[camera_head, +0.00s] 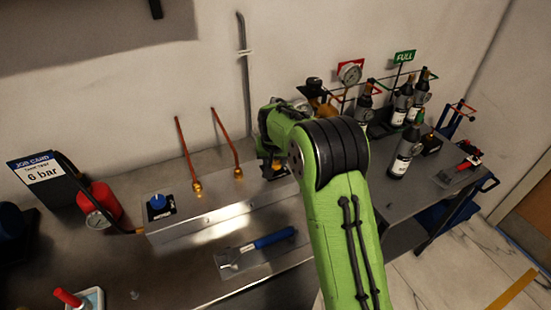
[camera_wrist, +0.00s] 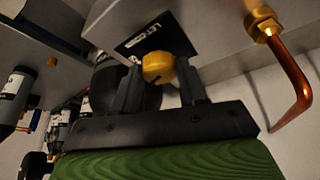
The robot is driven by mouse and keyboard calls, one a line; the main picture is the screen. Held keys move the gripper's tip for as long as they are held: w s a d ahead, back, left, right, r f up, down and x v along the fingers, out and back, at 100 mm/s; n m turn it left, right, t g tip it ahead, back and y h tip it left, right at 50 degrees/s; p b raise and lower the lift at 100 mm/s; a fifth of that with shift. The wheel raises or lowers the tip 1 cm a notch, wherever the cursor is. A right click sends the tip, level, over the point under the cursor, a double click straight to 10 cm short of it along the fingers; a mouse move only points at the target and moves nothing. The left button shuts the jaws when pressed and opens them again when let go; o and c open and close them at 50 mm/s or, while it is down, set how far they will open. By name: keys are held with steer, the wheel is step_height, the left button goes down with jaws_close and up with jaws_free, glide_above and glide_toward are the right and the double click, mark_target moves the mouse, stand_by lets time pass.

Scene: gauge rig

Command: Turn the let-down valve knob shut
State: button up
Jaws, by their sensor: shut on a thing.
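The let-down valve knob (camera_wrist: 158,66) is a small yellow knob beside a black label plate (camera_wrist: 146,38) that reads "LET-D…", partly cut off. In the wrist view my gripper (camera_wrist: 157,78) has one dark finger on each side of the knob and is shut on it. In the head view my green arm covers most of the gripper and the knob. The valve sits at the right part of a grey metal block (camera_head: 208,228) on the bench.
A blue knob (camera_head: 157,202) and two copper pipes (camera_head: 222,138) are on the block. A blue-handled tool (camera_head: 270,239) lies in front. A job card (camera_head: 40,172) reading "6 bar" and a red cylinder (camera_head: 104,199) stand left. Several bottles (camera_head: 403,155) stand right.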

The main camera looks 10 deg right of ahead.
steer(key=shift+w+a+r+m+g+h+p, duration=0.1)
steer(key=shift+m+g+h+p, duration=0.4)
steer(key=shift+m, duration=1.4)
steer(key=o, duration=1.1)
steer(key=shift+c, duration=0.2)
steer(key=p+v, duration=0.3)
steer(key=v, duration=1.2)
steer(key=shift+s+a+r, duration=0.2)
steer(key=shift+s+a, duration=0.1)
steer(key=shift+s, duration=0.05)
